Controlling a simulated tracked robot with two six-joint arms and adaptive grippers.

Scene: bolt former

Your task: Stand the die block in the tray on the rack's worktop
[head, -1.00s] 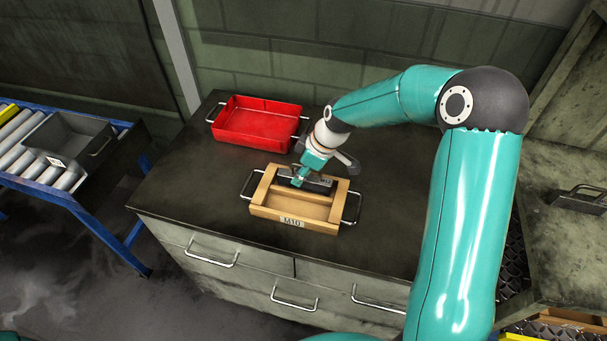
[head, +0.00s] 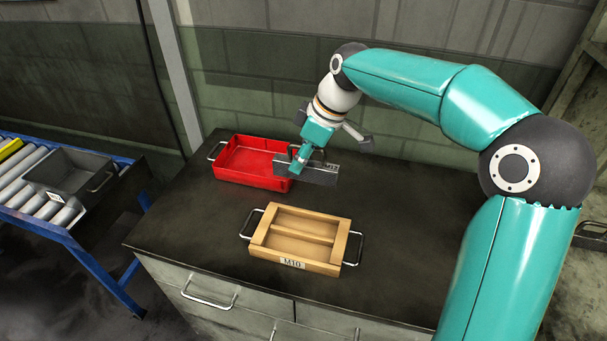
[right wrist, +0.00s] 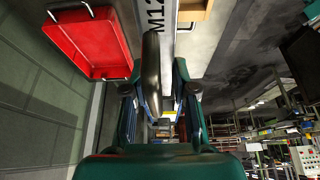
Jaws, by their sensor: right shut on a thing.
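My right gripper (head: 305,157) is shut on the die block (head: 318,175), a long grey metal piece with a dark handle, held above the dark cabinet top beside the red bin. In the right wrist view the right gripper (right wrist: 160,95) grips the dark handle (right wrist: 151,65), and the die block (right wrist: 156,15) reads "M12". A wooden tray (head: 340,247) marked "M10", with a middle divider and two metal handles, stands on the cabinet top (head: 200,235). Its two compartments look empty. Which surface is the rack's worktop is unclear. My left gripper is out of view.
The red bin (head: 232,178) stands at the back, very close to the block's left end. A roller conveyor (head: 25,185) with a grey bin (head: 60,170) is at left. A dark handled object (head: 590,235) is partly hidden at far right. The cabinet top around the wooden tray is clear.

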